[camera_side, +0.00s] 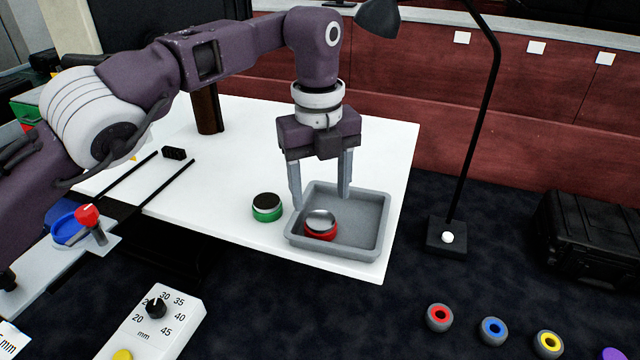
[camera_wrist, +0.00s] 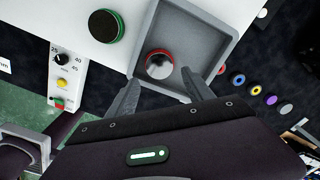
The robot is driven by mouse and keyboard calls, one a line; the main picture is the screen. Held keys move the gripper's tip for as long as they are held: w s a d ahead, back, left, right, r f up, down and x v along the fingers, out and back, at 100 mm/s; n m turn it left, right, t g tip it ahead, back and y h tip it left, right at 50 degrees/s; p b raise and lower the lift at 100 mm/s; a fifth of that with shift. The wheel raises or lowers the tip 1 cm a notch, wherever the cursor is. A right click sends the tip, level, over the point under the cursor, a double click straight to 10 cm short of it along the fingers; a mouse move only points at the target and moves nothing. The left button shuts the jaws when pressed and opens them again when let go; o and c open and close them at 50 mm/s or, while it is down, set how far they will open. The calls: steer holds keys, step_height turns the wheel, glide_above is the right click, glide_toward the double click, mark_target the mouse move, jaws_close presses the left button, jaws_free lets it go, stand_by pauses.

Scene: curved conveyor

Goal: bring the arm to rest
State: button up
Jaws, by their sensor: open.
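My gripper (camera_side: 321,201) points down over the grey tray (camera_side: 372,238), with its two fingers spread apart and nothing between them. A red round piece with a shiny silver top (camera_side: 321,222) sits inside the tray, near its left front corner, below the fingertips. In the wrist view the open gripper (camera_wrist: 160,79) shows at the bottom, with the red piece (camera_wrist: 159,65) in the tray (camera_wrist: 206,30) just beyond the fingertips. The arm is bent and stretched out over the white table (camera_side: 240,165).
A green round piece with a black top (camera_side: 267,207) stands on the table left of the tray. A black lamp stand (camera_side: 446,236) rises to the right. A dial panel (camera_side: 155,320) is at the front left. Several coloured rings, one red (camera_side: 439,317), lie at the front right.

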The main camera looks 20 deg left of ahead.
steer(key=shift+r, duration=0.85)
